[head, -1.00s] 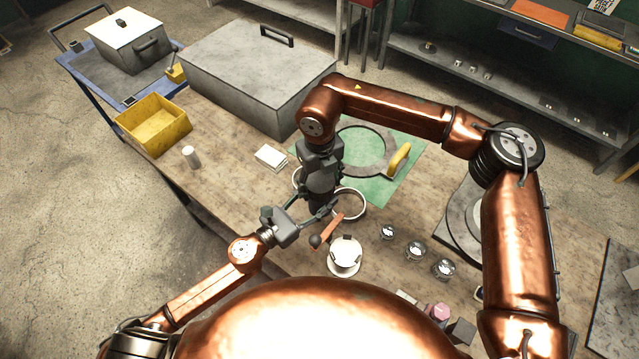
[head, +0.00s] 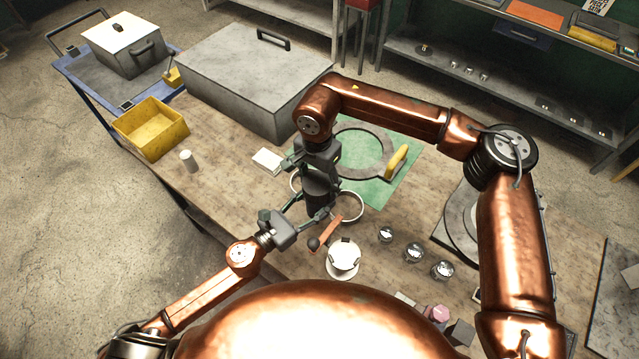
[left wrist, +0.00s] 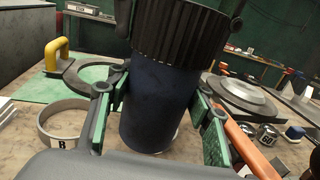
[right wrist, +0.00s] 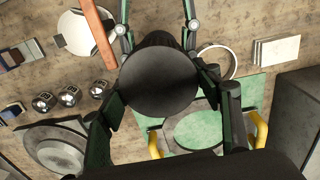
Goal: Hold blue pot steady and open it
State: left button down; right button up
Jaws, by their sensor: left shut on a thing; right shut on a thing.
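The blue pot is a dark blue upright cylinder (left wrist: 160,105) with a black ribbed lid (left wrist: 182,35) in the left wrist view. In the head view the pot (head: 317,190) is dark and partly hidden by my grippers. My left gripper (left wrist: 160,115) is shut on the blue body, one green-padded finger on each side. My right gripper (right wrist: 165,100) comes from above and is shut on the lid, whose round dark top (right wrist: 160,80) lies between its fingers. The lid sits on the body; I cannot tell whether it is loosened.
White rings (head: 348,206) stand close by the pot. An orange-handled tool (head: 326,233) and a white round dish (head: 342,258) lie in front. Several small metal pieces (head: 413,253) are to the right. A green mat (head: 375,193) with a yellow handle (head: 396,162) lies behind.

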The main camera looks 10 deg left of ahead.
jog(key=n, duration=0.4)
jog(key=shift+w+a, duration=0.1)
jog(key=n, duration=0.4)
jog(key=shift+a+n, duration=0.15)
jog(key=shift+n, duration=0.15)
jog(key=shift+r, duration=0.25)
jog(key=shift+r, duration=0.9)
